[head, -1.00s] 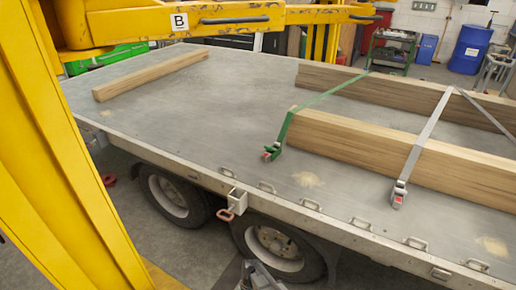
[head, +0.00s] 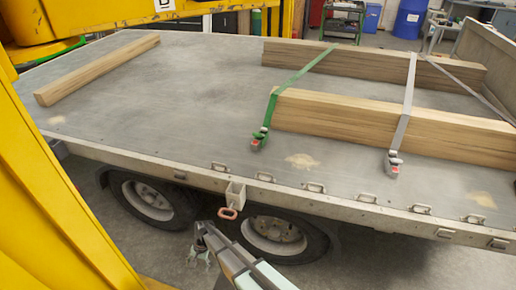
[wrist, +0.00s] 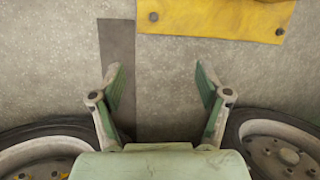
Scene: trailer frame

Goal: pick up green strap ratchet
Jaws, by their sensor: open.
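The green strap ratchet (head: 258,140) sits on the trailer bed near its front edge, at the lower end of a green strap (head: 292,82) that runs over the timber. It has a small red part. My gripper (head: 197,252) is low in front of the trailer side, near the wheels, well below and apart from the ratchet. In the wrist view my gripper (wrist: 160,85) has its two fingers spread, with nothing between them. The ratchet is not in the wrist view.
A grey strap with its ratchet (head: 393,163) lies to the right. Timber beams (head: 390,125) rest on the bed, and a loose beam (head: 97,68) lies at left. Metal loops line the bed edge (head: 313,188). A latch box (head: 235,190) sticks out. A yellow column (head: 50,200) stands at left.

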